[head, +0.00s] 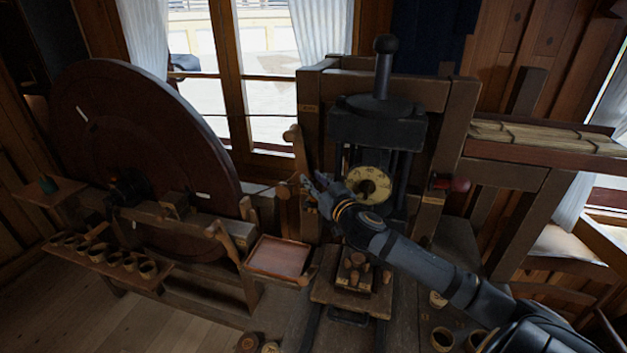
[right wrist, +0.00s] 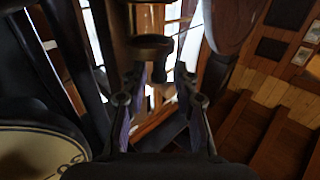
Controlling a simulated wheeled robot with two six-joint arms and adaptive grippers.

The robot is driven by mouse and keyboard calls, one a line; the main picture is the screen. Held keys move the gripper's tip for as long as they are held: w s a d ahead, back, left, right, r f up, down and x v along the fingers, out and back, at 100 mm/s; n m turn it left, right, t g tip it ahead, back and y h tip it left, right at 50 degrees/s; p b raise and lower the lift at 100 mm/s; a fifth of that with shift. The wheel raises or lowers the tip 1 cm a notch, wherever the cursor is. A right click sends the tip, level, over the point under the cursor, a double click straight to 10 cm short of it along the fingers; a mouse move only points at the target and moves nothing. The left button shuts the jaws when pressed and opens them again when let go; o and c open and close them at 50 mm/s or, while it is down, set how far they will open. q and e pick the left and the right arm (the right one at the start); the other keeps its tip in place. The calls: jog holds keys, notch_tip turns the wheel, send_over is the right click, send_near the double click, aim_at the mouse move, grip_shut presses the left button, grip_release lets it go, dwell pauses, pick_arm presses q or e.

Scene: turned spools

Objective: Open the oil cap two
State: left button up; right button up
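My right gripper (head: 316,190) is at the left post of the press frame, its fingers pointing left. It also shows in the right wrist view (right wrist: 158,95), with its fingers apart and nothing between them. Another wooden knob (head: 293,136) is higher on the same post. I cannot tell which piece is oil cap two. My left gripper is out of view.
The press has a brass dial (head: 368,184) close behind my right wrist and a red-handled knob (head: 455,185) on its right post. A large dark wheel (head: 140,140) stands left. A shallow tray (head: 278,258) is below the gripper. Wooden cups (head: 105,255) line a shelf.

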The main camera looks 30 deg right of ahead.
jog(key=shift+w, duration=0.15)
jog(key=shift+c, duration=1.1)
jog(key=shift+f, duration=0.1)
grip_shut()
jog(key=shift+w+m+h+b, duration=0.15)
jog(key=shift+m+h+b, duration=0.25)
jog(key=shift+h+b, duration=0.25)
jog(key=shift+f, duration=0.1)
pick_arm(q)
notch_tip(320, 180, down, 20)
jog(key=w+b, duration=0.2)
jog(key=b, duration=1.6)
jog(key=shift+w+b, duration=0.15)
jog(key=shift+b, duration=0.2)
pick_arm(e)
jog(key=shift+w+m+g+h, duration=0.75)
jog(key=shift+m+g+h, duration=1.7)
jog(key=shift+h, duration=0.1)
jog(key=shift+w+m+g+h, duration=0.7)
jog(key=shift+m+g+h, duration=1.65)
jog(key=shift+g+h, duration=0.2)
jog(key=shift+w+m+g+h, duration=0.75)
jog(key=shift+m+g+h, duration=1.65)
jog(key=shift+h, duration=0.15)
jog(key=shift+w+d+m+g, duration=0.15)
jog(key=shift+m+g, duration=0.35)
jog(key=shift+g, duration=0.3)
